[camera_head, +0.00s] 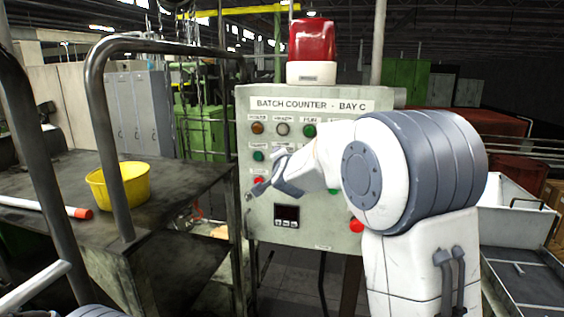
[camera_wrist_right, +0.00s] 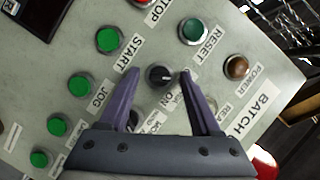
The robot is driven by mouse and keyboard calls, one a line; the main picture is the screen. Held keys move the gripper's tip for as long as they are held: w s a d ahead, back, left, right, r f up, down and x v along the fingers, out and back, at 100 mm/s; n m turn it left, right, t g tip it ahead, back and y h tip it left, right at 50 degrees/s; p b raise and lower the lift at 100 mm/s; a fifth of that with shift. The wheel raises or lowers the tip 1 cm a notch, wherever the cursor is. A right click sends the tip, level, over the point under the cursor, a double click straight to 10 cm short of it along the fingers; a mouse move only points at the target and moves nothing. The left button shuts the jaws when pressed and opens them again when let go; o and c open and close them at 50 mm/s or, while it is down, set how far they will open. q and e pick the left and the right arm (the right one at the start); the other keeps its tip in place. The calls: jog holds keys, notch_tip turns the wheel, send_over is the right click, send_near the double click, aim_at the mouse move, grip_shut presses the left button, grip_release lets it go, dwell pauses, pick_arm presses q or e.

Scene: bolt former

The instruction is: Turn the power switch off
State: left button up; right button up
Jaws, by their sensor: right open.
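The black rotary switch (camera_wrist_right: 158,76) shows in the right wrist view, on the control panel (camera_head: 270,103). The letters "ON" can be read beside it; its other lettering is partly covered. A small light mark shows on the knob, but I cannot tell its setting surely. My right gripper (camera_wrist_right: 159,73) is open, with one finger on each side of the knob; contact is not clear. In the head view the right gripper (camera_head: 264,173) is at the panel's left part, and the switch is hidden behind it. My left gripper is not in view.
An amber lamp (camera_wrist_right: 236,67) labelled "POWER", a green "RESET" button (camera_wrist_right: 193,31) and a green "START" button (camera_wrist_right: 108,40) surround the switch. A red beacon (camera_head: 312,42) tops the panel. A metal cart (camera_head: 190,172) with a yellow bucket (camera_head: 119,184) stands left.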

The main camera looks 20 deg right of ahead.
jog(key=b+v, duration=0.2)
jog(key=v, duration=0.8)
jog(key=shift+s+a, duration=0.1)
jog(key=shift+s, duration=0.05)
jog(key=s+a+f+n+g+y+b, duration=0.35)
jog(key=s+a+f+n, duration=0.25)
jog(key=a+f, duration=0.4)
jog(key=s+a+f+n+g+y+b, duration=0.3)
jog(key=s+a+f+n+g+y, duration=0.25)
jog(key=a+f, duration=0.5)
jog(key=s+d+f+n+g+h+b, duration=0.1)
jog(key=s+f+n+g+h+b, duration=0.1)
jog(key=s+f+n, duration=0.3)
jog(key=s+d+f+n+g+h+b, duration=0.1)
jog(key=s+f+n+g+b, duration=0.3)
jog(key=s+f, duration=0.7)
jog(key=s+n+h, duration=0.1)
jog(key=s+n, duration=0.1)
jog(key=s, duration=0.6)
jog(key=shift+s+d+f, duration=0.2)
jog(key=shift+s+f, duration=0.05)
jog(key=shift+f, duration=0.05)
